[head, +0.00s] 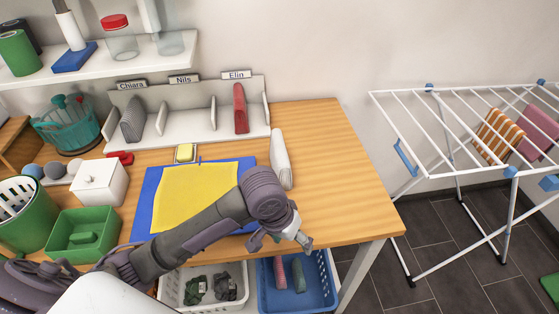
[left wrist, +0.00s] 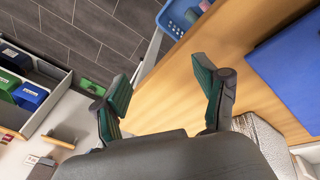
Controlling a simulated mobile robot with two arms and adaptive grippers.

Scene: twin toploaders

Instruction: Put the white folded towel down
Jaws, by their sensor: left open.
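The white folded towel (head: 281,160) rests on the wooden table, just right of the blue mat and beside the right end of the name-labelled rack. A pale textured piece that looks like it shows at the lower right of the left wrist view (left wrist: 268,138). My left gripper (head: 287,240) is over the table's front edge, nearer the front than the towel and apart from it. In the left wrist view its two fingers (left wrist: 163,88) are spread with nothing between them. My right gripper is in neither view.
A yellow cloth (head: 196,190) lies on the blue mat (head: 147,200). The rack (head: 195,128) holds a grey and a red folded item. A white basket (head: 205,300) and blue basket (head: 322,270) sit below the table's front edge. The table's right part is clear; a drying rack (head: 455,172) stands beyond.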

